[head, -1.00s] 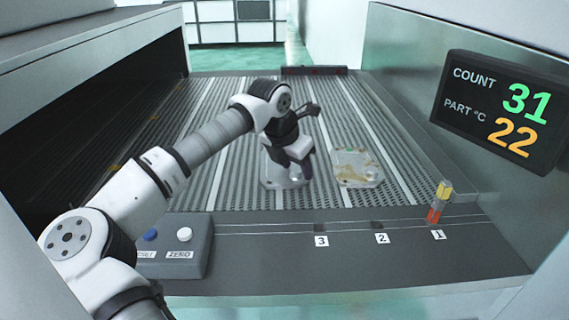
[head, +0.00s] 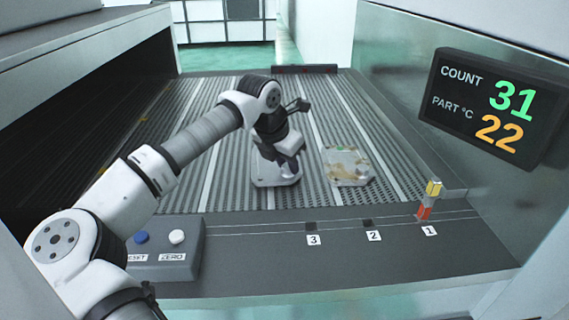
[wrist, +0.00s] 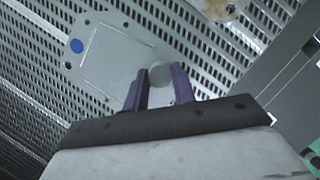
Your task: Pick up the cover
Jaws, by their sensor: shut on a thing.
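The cover (head: 268,177) is a flat pale grey plate, on or just above the slatted conveyor bed; I cannot tell whether it touches the bed. In the wrist view the cover (wrist: 115,55) shows a blue dot near one corner, small holes at its edges and a round boss near one end. My gripper (head: 292,166) is over the cover's right part. In the wrist view, the purple fingers of my gripper (wrist: 158,88) are shut on the boss, one on each side. The fingers hide part of that end.
A second casting (head: 346,168) with brownish stains lies on the slats just right of the cover. A red and yellow block (head: 430,199) stands at mark 1 on the front ledge. A button box (head: 165,250) is at front left. A display (head: 490,108) reads 31 and 22.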

